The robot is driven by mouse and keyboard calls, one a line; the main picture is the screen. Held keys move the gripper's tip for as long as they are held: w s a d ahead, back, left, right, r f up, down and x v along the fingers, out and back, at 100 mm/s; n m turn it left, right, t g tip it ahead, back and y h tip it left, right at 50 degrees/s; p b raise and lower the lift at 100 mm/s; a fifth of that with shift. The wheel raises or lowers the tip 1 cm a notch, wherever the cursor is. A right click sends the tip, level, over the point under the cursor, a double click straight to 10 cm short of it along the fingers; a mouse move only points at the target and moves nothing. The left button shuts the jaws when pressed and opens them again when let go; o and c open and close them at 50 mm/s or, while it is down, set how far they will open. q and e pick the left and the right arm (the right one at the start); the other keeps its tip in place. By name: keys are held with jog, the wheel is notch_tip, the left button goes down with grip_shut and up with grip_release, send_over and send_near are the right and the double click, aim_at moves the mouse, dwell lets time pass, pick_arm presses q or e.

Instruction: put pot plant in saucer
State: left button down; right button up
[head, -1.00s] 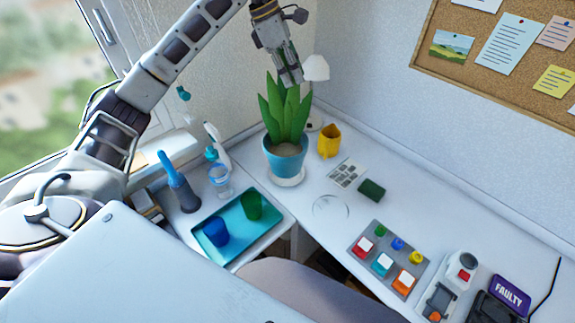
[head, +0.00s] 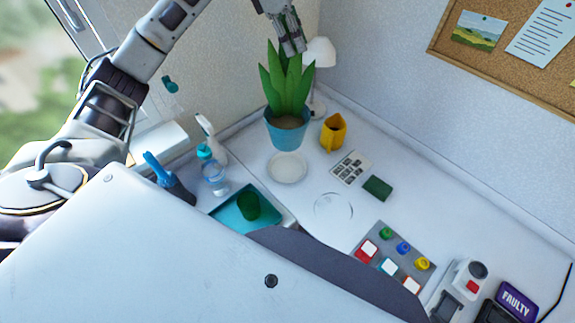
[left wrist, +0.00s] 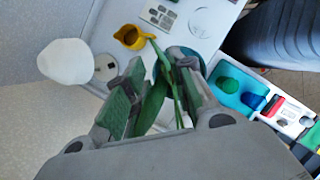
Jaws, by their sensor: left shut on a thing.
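The pot plant is a blue pot (head: 286,131) with tall green leaves (head: 286,85). My left gripper (head: 293,47) is above it, shut on the leaves near their tips. The left wrist view shows green leaves (left wrist: 152,103) between the fingers of the gripper (left wrist: 160,80), with part of the pot (left wrist: 187,54) behind. A round white saucer (head: 287,168) lies on the desk, just below the pot in the head view. The pot appears raised off it, upright. My right gripper is not in view.
A yellow jug (head: 333,132) and white lamp (head: 320,52) stand close by the plant. A spray bottle (head: 213,178), teal tray (head: 232,212), green block (head: 377,188), printed card (head: 350,167), faint round outline (head: 333,207) and button panel (head: 396,252) are around the desk.

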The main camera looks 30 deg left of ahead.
aim_at(293, 65)
pick_arm(q)
jog(key=shift+w+f+b, duration=0.1)
jog(key=shift+f+b, duration=1.45)
jog(key=shift+f, duration=1.85)
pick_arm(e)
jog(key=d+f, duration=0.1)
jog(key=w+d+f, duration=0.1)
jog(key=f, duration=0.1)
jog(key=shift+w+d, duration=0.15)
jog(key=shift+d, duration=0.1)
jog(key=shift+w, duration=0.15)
